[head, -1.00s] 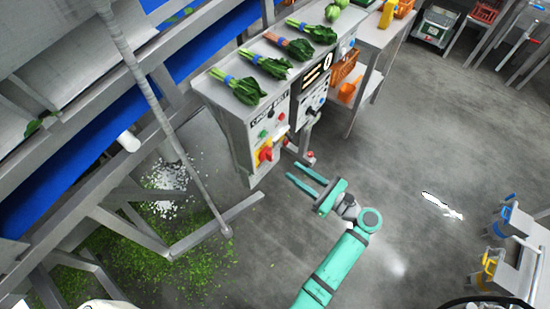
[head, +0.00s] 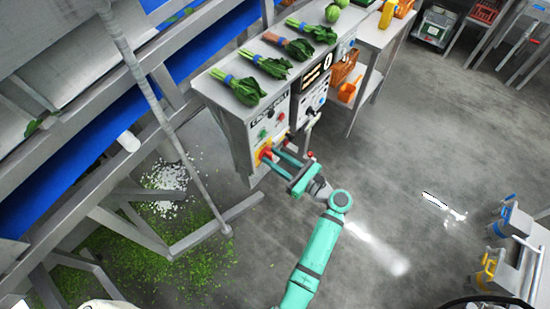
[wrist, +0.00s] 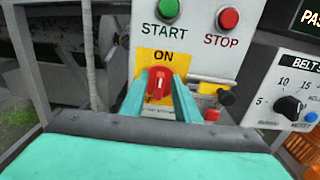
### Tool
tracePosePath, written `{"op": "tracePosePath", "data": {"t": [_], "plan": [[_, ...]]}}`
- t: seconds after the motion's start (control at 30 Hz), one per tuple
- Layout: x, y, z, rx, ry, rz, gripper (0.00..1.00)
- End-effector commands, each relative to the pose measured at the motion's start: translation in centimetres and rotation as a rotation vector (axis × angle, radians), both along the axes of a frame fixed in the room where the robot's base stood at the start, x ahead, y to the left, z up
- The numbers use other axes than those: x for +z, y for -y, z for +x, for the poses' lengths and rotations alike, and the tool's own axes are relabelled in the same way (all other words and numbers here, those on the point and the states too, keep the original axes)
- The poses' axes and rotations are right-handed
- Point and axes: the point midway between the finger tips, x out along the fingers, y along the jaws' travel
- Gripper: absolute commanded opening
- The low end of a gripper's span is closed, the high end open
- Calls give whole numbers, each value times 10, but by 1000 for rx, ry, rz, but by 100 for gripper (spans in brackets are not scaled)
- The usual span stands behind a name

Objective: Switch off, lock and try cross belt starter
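The cross belt starter (head: 250,135) is a grey box on the front of the bench, with a green START button (wrist: 168,10) and a red STOP button (wrist: 228,18). Below them is a red rotary handle (wrist: 158,84) on a yellow plate (wrist: 147,58) marked ON; the handle stands upright, toward ON. My gripper (head: 273,158) is at the handle. In the wrist view its two teal fingers (wrist: 160,98) are spread, one on each side of the handle; I cannot tell whether they touch it. The lower plate is partly hidden by the fingers.
A yellow bar with a black end (wrist: 212,90) juts out right of the handle. A belt speed panel (wrist: 292,95) with a black dial is further right. Bunched greens (head: 240,90) lie on the bench top.

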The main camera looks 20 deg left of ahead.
Motion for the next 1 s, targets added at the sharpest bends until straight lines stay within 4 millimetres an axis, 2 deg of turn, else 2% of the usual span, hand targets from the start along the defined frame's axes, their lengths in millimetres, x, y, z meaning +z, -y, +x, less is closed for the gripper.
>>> {"op": "tracePosePath", "data": {"t": [0.03,0.1,0.13,0.57,1.0], "plan": [[0,0,0,0,0,0,22],[0,0,0,0,0,0,5],[0,0,0,0,0,0,0],[0,0,-1,0,47,-17,0],[0,-1,-4,1,361,-131,0]]}}
